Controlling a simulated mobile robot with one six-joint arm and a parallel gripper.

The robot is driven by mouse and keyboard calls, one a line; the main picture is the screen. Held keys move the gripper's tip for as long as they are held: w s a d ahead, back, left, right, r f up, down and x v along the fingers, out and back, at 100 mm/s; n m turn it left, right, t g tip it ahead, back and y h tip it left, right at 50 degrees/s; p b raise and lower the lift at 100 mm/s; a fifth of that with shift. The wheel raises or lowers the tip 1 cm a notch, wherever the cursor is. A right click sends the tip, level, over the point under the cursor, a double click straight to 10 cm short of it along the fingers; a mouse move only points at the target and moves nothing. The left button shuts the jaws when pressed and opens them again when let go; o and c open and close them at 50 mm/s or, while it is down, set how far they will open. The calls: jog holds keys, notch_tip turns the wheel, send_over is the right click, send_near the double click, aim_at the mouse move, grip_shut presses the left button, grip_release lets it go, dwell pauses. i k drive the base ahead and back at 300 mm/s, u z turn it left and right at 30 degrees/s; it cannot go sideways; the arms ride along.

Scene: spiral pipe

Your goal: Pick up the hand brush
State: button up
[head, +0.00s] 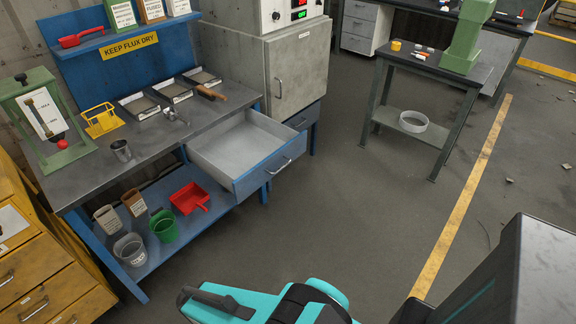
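A long item with a brown wooden handle and a darker end (212,93) lies on the grey workbench, at its right back edge by the shallow trays. It looks like the hand brush, but it is too small to be sure. A red handled item (80,39) lies on the blue upper shelf; I cannot tell whether it is a scoop or a brush. Teal and black parts of my own body show at the bottom edge, well away from the bench. I cannot make out any gripper fingers, and nothing held shows.
An open drawer (245,150) sticks out from the workbench (75,183). A red dustpan (190,198) and several buckets stand on the lower shelf. Yellow drawers (40,270) stand at left, a grey cabinet (297,75) behind, and a dark side table (440,68) at right. The middle floor is clear.

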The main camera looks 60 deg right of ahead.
aim_at(206, 92)
jog(key=z, duration=5.35)
jog(key=i, duration=0.1)
jog(key=u, duration=3.65)
jog(key=k, duration=0.9)
jog(key=u, duration=0.15)
jog(key=i, duration=0.85)
